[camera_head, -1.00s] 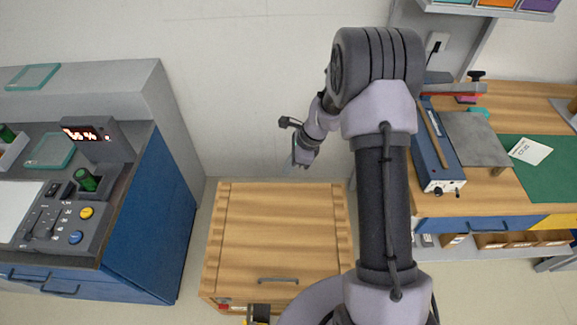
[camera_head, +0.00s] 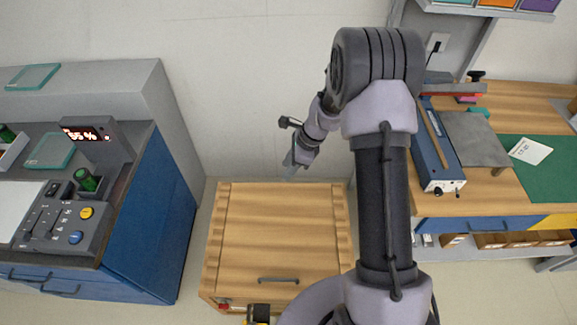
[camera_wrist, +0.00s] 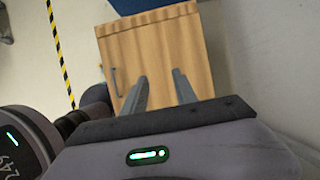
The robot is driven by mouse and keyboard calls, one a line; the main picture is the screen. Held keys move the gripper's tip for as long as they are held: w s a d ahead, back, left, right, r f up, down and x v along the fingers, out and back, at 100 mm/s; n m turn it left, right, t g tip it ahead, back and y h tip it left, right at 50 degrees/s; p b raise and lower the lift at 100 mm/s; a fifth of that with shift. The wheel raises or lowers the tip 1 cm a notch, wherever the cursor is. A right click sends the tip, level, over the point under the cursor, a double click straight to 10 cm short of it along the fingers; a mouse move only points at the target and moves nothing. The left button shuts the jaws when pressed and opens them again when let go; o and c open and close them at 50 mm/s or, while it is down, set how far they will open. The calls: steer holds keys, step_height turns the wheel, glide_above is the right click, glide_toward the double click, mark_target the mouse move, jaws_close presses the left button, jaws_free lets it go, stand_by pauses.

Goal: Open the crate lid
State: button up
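The wooden crate (camera_head: 235,235) stands on the floor in the middle of the head view. Its flat lid (camera_head: 280,230) is shut, with a dark bar handle (camera_head: 278,280) near the front edge. The lid (camera_wrist: 155,62) also shows in the wrist view, with its handle (camera_wrist: 116,82) at the left. My gripper (camera_head: 290,172) is above the crate's back edge, by the wall, apart from the handle. In the wrist view its two fingers (camera_wrist: 160,84) are spread with nothing between them.
A blue cabinet (camera_head: 155,225) with a control panel stands left of the crate. A workbench (camera_head: 430,205) with a blue device (camera_head: 438,160) and a green mat (camera_head: 545,180) is at the right. The wall is close behind the crate. Yellow-black floor tape (camera_wrist: 60,50) shows in the wrist view.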

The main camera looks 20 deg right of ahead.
steer(key=shift+r, duration=0.1)
steer(key=p+v, duration=0.4)
steer(key=v, duration=1.3)
steer(key=shift+r, duration=0.1)
